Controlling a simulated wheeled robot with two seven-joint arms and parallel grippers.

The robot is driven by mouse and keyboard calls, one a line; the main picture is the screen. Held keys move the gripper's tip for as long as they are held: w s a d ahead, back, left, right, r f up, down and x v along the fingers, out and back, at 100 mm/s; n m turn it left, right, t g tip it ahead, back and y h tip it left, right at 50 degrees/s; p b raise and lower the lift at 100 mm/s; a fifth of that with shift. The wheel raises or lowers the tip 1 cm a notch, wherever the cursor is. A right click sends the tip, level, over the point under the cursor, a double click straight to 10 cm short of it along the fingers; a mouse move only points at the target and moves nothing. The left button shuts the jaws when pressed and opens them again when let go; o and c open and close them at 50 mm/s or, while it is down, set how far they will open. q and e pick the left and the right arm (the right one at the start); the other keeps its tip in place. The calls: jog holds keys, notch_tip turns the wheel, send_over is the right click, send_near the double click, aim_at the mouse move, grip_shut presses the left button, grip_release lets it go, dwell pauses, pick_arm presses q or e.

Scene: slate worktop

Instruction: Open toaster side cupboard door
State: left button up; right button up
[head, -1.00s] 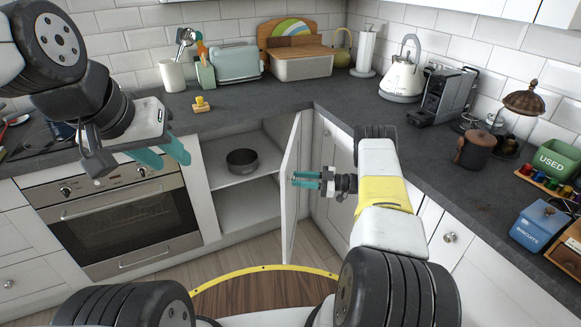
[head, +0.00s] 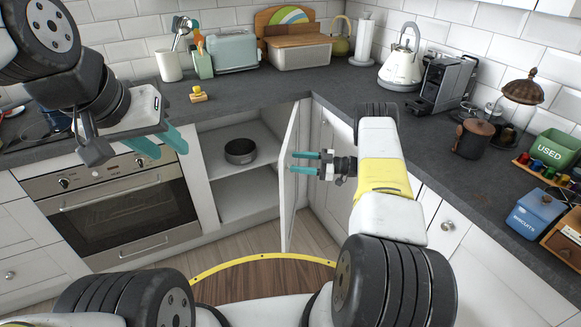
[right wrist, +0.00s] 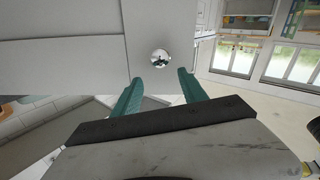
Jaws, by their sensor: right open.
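The cupboard door (head: 290,180) below the counter, near the toaster (head: 231,52), stands swung well out. Its shelves show, with a dark round pan (head: 240,151) on the upper one. My right gripper (head: 296,162) is at the door's right side, open and empty. In the right wrist view, the round metal knob (right wrist: 161,58) on the pale door lies just beyond and between the spread fingertips (right wrist: 160,76), and the fingers are not closed on it. My left gripper (head: 172,154) is raised in front of the oven side, with its two fingers apart and nothing between them.
The oven (head: 120,205) is left of the open cupboard. More closed cupboards line the right side, one with a knob (head: 447,226). A kettle (head: 401,65) and coffee machine (head: 442,85) stand on the right counter. Some floor shows below the door.

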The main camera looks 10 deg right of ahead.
jog(key=s+a+r, duration=0.1)
jog(key=s, duration=0.7)
jog(key=s+a+r, duration=0.1)
jog(key=s+a, duration=0.1)
jog(key=s, duration=0.5)
jog(key=shift+s+a, duration=0.25)
jog(key=shift+s, duration=0.1)
